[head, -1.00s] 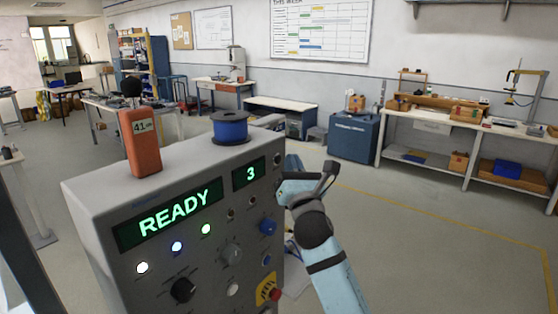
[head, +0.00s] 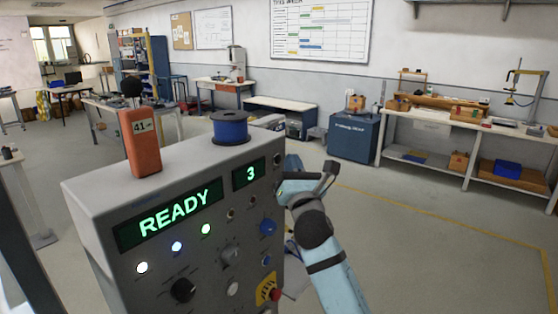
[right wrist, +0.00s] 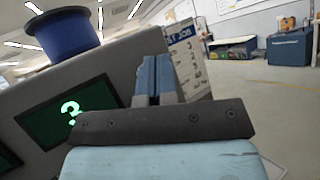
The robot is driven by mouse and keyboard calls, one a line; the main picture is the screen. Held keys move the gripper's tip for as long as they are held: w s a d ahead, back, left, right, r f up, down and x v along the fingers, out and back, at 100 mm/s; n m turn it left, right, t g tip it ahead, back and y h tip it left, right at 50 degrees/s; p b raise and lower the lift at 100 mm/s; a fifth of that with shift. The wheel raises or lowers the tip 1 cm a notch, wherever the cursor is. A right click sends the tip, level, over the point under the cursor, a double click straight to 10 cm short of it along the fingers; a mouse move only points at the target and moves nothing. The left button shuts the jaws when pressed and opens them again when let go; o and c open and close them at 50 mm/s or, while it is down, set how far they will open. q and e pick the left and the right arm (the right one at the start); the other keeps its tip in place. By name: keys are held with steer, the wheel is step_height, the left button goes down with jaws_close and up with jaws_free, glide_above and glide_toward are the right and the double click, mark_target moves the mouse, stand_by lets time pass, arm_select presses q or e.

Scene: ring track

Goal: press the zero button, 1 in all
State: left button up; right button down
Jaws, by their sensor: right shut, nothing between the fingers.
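A grey control box (head: 92,205) stands close in front of me in the head view. Its front carries a green READY display (head: 170,213), a small display showing 3 (head: 249,173), lit white, blue and green round parts, several knobs and a white button (head: 232,289). I cannot read which one is the zero button. My right gripper (head: 284,190) is at the box's right edge, level with the upper front. In the right wrist view its blue fingers (right wrist: 156,75) are shut and empty, beside the 3 display (right wrist: 70,112). My left gripper is not in view.
An orange meter (head: 141,145) and a blue spool (head: 230,128) stand on top of the box. A red knob on a yellow plate (head: 267,289) sits low right. Open floor (head: 430,240) lies right; benches and a blue cabinet (head: 353,137) are farther back.

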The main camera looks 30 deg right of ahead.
steer(key=shift+w+a, duration=0.2)
steer(key=shift+w, duration=0.2)
steer(key=shift+w+a, duration=0.15)
steer(key=shift+w, duration=0.2)
stand_by(0.7)
steer(key=shift+s, duration=0.1)
steer(key=shift+s+d, duration=0.35)
steer(key=shift+s, duration=0.3)
steer(key=shift+p, duration=0.35)
steer(key=s, duration=0.1)
steer(key=s+d+p, duration=0.1)
steer(key=s, duration=0.1)
steer(key=s+d, duration=0.1)
steer(key=shift+s, duration=0.35)
